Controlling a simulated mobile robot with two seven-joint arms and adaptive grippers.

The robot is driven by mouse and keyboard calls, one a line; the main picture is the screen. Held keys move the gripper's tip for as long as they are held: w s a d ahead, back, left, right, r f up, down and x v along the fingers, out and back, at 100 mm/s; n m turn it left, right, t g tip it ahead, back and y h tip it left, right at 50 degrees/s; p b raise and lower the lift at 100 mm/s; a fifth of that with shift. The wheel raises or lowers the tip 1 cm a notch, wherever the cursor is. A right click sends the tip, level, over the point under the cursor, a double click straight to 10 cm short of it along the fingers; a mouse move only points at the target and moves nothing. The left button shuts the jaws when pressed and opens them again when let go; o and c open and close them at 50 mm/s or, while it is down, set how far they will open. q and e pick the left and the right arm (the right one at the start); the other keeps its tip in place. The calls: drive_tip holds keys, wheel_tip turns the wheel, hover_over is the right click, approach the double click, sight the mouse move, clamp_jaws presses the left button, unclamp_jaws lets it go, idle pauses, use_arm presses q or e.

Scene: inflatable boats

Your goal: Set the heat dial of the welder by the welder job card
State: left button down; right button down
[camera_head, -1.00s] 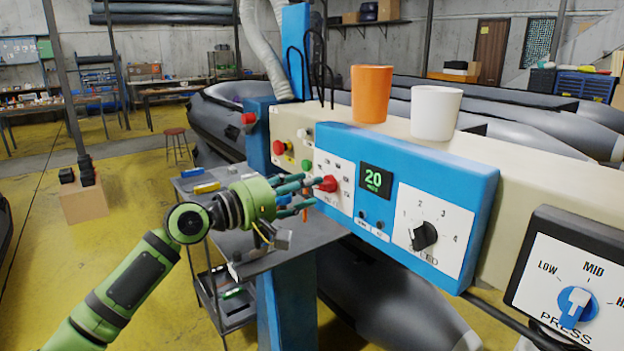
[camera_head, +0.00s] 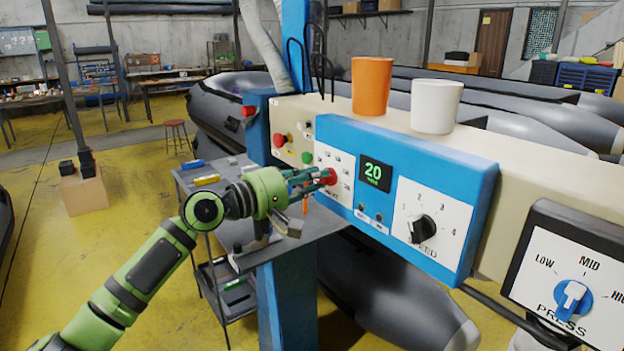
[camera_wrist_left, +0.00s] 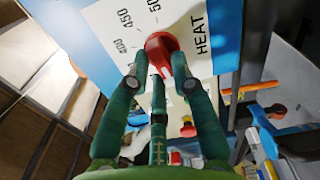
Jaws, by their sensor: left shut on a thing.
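The welder (camera_head: 468,190) is a blue-fronted unit on a beige beam. Its heat dial (camera_head: 329,176) is a red knob on a white plate at the welder's left. In the left wrist view, the red heat dial (camera_wrist_left: 162,48) shows beside the word HEAT, with 400, 450 and a partly cut-off number in the 500s. My left gripper (camera_head: 318,178) is shut on the dial, its green fingers around the knob; the fingers also show in the left wrist view (camera_wrist_left: 162,84). The dial's exact setting is unclear. I cannot make out the job card. My right gripper is out of view.
A display (camera_head: 375,173) reads 20. A black speed dial (camera_head: 422,229) and a blue-and-white press dial (camera_head: 572,297) sit to the right. An orange cup (camera_head: 371,86) and a white cup (camera_head: 436,106) stand on top. A grey shelf (camera_head: 290,240) lies below my gripper.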

use_arm(q)
drive_tip(key=shift+s+d+r+m+b, duration=0.1)
drive_tip(key=shift+m+b, duration=1.2)
drive_tip(key=shift+m, duration=1.25)
drive_tip(key=shift+s+d+f+m+b, duration=0.15)
drive_tip(key=shift+m+b, duration=1.1)
drive_tip(key=shift+m, duration=1.35)
drive_tip(key=shift+s+d+r+m+b, duration=0.15)
drive_tip(key=shift+m+b, duration=1.15)
drive_tip(key=shift+m, duration=1.25)
drive_tip(key=shift+a, duration=0.1)
drive_tip(key=c, duration=1.1)
unclamp_jaws()
drive_tip(key=shift+o, duration=0.2)
